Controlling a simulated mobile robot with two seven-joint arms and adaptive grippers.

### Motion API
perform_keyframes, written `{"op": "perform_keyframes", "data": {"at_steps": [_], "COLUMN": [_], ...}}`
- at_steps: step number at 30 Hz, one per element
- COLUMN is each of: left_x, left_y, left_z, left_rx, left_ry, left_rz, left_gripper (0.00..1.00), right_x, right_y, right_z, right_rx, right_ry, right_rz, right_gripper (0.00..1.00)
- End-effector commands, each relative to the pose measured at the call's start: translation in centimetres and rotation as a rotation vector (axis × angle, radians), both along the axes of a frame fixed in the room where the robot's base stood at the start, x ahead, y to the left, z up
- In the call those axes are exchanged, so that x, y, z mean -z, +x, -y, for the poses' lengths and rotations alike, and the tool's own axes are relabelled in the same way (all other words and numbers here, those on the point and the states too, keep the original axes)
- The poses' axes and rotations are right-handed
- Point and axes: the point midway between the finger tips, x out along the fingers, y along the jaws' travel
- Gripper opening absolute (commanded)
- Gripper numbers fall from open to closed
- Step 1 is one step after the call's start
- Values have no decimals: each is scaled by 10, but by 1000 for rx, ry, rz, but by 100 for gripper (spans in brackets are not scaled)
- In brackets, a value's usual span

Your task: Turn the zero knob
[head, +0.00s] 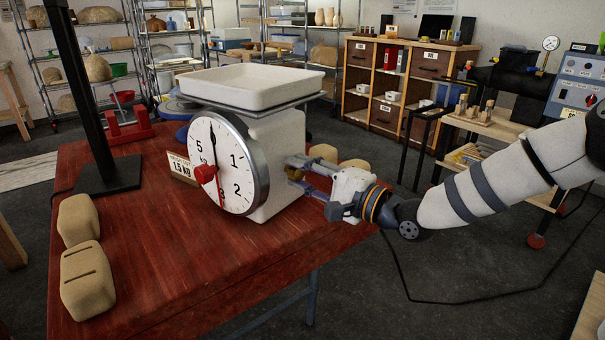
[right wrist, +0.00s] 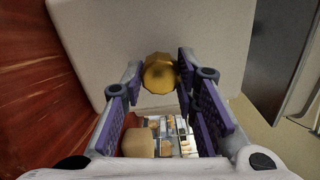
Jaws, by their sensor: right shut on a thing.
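The white kitchen scale (head: 285,140) stands on the red table, with an empty white pan (head: 250,88) on top. Its round dial (head: 238,158) has a red hub, a dark hand pointing up near the top and a red hand pointing down. The brass-coloured zero knob (right wrist: 160,74) sits on the scale's side wall in the right wrist view. My right gripper (head: 298,174) is at that side in the head view, its purple-padded fingers on either side of the knob and shut on it.
Tan loaf-shaped blocks (head: 88,280) lie at the table's left, with more behind the scale. A 1.5 KG card (head: 184,168) stands beside the dial. A black post (head: 92,110) rises at the left. The front of the red tabletop (head: 165,275) is clear.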

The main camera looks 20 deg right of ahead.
Motion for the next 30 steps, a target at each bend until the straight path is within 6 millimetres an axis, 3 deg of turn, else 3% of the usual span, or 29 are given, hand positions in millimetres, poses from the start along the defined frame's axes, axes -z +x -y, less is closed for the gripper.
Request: {"op": "perform_keyframes", "data": {"at_steps": [8,9,12,22,30], "left_x": [0,0,0,0,0], "left_y": [0,0,0,0,0], "left_z": [0,0,0,0,0], "left_rx": [0,0,0,0,0], "left_ry": [0,0,0,0,0], "left_rz": [0,0,0,0,0], "left_gripper": [40,40,40,40,40], "right_x": [0,0,0,0,0], "right_y": [0,0,0,-4,-59], "right_z": [-1,-1,0,3,42], "right_rx": [-1,-1,-1,1,3], "right_ry": [-1,-1,-1,0,4], "right_rz": [-1,-1,-1,0,2], "right_gripper": [0,30,48,48,48]}}
